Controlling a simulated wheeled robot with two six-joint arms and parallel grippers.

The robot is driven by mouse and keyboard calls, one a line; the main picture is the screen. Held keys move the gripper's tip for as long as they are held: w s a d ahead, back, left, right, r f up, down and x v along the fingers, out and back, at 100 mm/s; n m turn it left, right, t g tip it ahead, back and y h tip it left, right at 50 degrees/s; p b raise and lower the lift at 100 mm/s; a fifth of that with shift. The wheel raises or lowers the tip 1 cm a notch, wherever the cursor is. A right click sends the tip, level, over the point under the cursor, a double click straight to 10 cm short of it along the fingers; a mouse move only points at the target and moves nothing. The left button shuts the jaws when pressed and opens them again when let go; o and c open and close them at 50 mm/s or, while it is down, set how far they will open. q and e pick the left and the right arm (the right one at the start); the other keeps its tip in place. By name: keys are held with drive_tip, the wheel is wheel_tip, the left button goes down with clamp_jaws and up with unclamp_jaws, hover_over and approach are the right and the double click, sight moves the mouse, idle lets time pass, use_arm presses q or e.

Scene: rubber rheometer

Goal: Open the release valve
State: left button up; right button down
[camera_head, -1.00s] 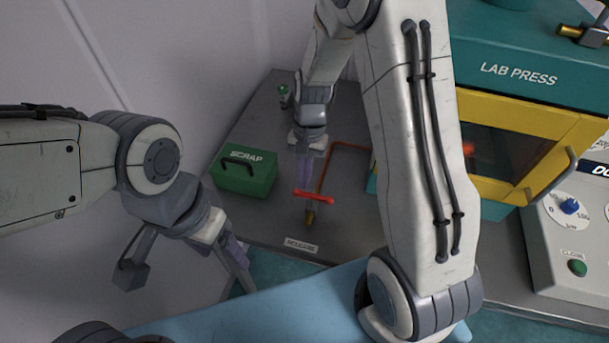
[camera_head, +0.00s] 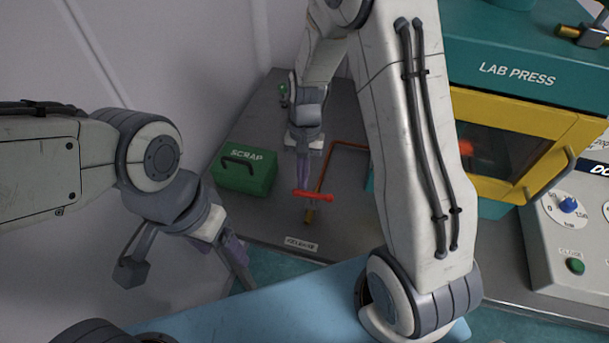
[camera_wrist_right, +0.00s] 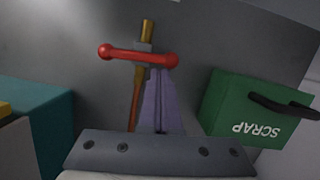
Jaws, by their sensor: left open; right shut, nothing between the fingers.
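The release valve has a red bar handle (camera_head: 313,197) with round ends, on a brass fitting (camera_head: 309,215) with a copper pipe (camera_head: 328,165) running back from it. In the right wrist view the handle (camera_wrist_right: 138,55) lies across the brass stem. My right gripper (camera_head: 303,188) is shut with nothing between its fingers. In the right wrist view its fingertips (camera_wrist_right: 160,72) are close to the handle, near one ball end; I cannot tell whether they touch it. My left gripper (camera_head: 246,285) is open and empty, low at the left, away from the valve.
A green SCRAP box (camera_head: 245,171) stands left of the valve; it also shows in the right wrist view (camera_wrist_right: 240,108). The LAB PRESS (camera_head: 520,75) with its yellow door frame (camera_head: 490,105) stands at the right. A RELEASE label (camera_head: 301,244) lies in front of the valve.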

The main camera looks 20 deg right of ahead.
drive_tip(key=n, duration=0.1)
drive_tip(key=a+n+p, duration=0.1)
drive_tip(key=shift+s+r+n+h, duration=0.1)
drive_tip(key=shift+s+n+h, duration=0.2)
drive_tip(key=shift+n, duration=0.1)
drive_tip(key=n, duration=0.2)
drive_tip(key=shift+s+a+n+h+p, duration=0.3)
drive_tip(key=shift+n+p, duration=0.1)
drive_tip(key=n, duration=0.1)
drive_tip(key=s+n+h, duration=0.1)
drive_tip(key=n, duration=0.1)
drive_tip(key=a+n+p, duration=0.1)
drive_tip(key=n, duration=0.1)
drive_tip(key=shift+s, duration=0.35)
drive_tip(key=n, duration=0.1)
drive_tip(key=s+n, duration=0.1)
drive_tip(key=n, duration=0.1)
drive_tip(key=shift+h+p, duration=0.3)
drive_tip(key=shift+h, duration=0.1)
drive_tip(key=shift+w, duration=0.1)
drive_tip(key=shift+d, duration=0.15)
drive_tip(key=shift+w+d, duration=0.15)
drive_tip(key=shift+d, duration=0.5)
